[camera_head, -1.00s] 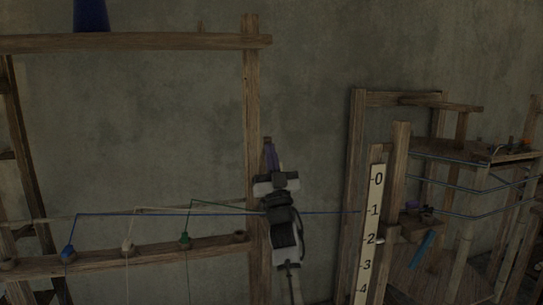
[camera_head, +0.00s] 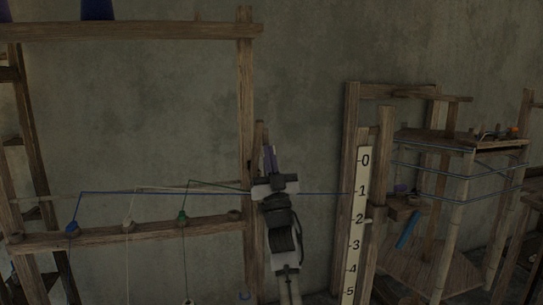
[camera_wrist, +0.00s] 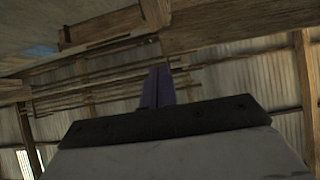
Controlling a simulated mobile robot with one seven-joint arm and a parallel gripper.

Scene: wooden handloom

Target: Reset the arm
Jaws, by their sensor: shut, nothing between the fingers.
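My gripper (camera_head: 269,158) is in the middle of the head view, pointing up, beside the upright wooden post of the loom frame. Its purple fingers are together with nothing between them. In the wrist view the shut fingers (camera_wrist: 158,87) point up towards wooden beams and a corrugated roof. My arm reaches up from the bottom edge of the head view. The blue thread (camera_head: 140,193) runs level across the picture and passes behind my wrist.
A number scale (camera_head: 356,220) stands on a post to the right. A wooden rack (camera_head: 430,139) wound with blue thread is farther right. At left, a rail (camera_head: 150,235) carries blue, white and green thread guides. A top beam (camera_head: 130,31) holds dark blue cones (camera_head: 97,10).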

